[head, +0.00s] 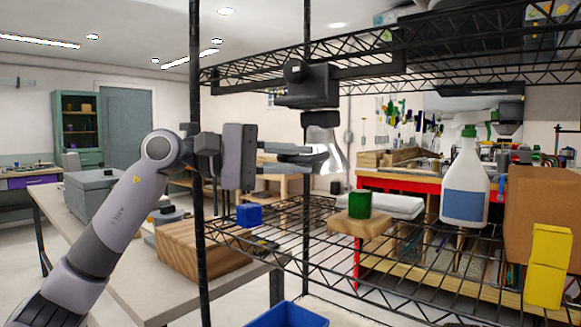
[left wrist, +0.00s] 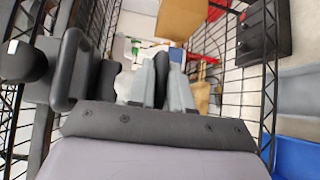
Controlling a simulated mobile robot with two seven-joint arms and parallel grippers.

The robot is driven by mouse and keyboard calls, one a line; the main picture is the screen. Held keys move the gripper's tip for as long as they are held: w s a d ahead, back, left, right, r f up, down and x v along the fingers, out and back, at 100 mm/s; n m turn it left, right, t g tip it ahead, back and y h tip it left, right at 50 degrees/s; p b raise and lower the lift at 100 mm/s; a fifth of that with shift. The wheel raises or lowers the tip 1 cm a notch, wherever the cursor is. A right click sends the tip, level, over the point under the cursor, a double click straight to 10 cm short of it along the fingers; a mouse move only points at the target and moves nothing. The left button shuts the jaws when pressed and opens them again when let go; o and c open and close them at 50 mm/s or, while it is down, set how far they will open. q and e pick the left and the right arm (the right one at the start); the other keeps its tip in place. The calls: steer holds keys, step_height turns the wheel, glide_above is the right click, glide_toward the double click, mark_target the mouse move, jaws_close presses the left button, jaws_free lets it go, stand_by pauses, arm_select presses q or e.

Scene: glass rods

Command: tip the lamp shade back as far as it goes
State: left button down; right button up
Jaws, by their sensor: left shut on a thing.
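The black lamp (head: 308,84) hangs under the upper wire shelf, with a dark hinged part (head: 320,118) below its mount. A pale shade-like piece (head: 328,142) is under that; where it meets my fingers is hard to make out. My left gripper (head: 312,158) reaches in from the left, level with this piece. In the left wrist view, my gripper's fingers (left wrist: 160,95) are closed on a narrow dark edge (left wrist: 162,72), seemingly part of the shade. The black lamp mount (left wrist: 70,72) is close at the left there. My right gripper is out of view.
The lower wire shelf holds a blue cube (head: 249,215), a green cylinder (head: 360,204) on a wooden block, a white spray bottle (head: 465,190) and yellow blocks (head: 548,265). A black post (head: 197,230) stands close to my left arm. A blue bin (head: 288,315) is below.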

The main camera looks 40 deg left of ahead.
mark_target(319, 173)
arm_select(q)
steer(key=w+f+m+b, duration=0.1)
steer(key=b, duration=0.1)
steer(key=f+t+h+b, duration=0.1)
steer(key=b, duration=0.1)
steer(key=shift+w+d+f+m, duration=0.1)
steer(key=shift+w+f+m, duration=0.15)
steer(key=shift+w+m, duration=0.15)
steer(key=shift+w+d+f+m+t+h+b, duration=0.1)
steer(key=shift+w+f+m+t+h+b, duration=0.1)
steer(key=shift+w+m+h+b, duration=0.3)
steer(key=shift+w+f+m+t+h+b, duration=0.1)
steer(key=shift+w+m+t+h+b, duration=0.15)
steer(key=shift+w+m+b, duration=0.35)
steer(key=shift+r, duration=0.1)
steer(key=shift+w, duration=1)
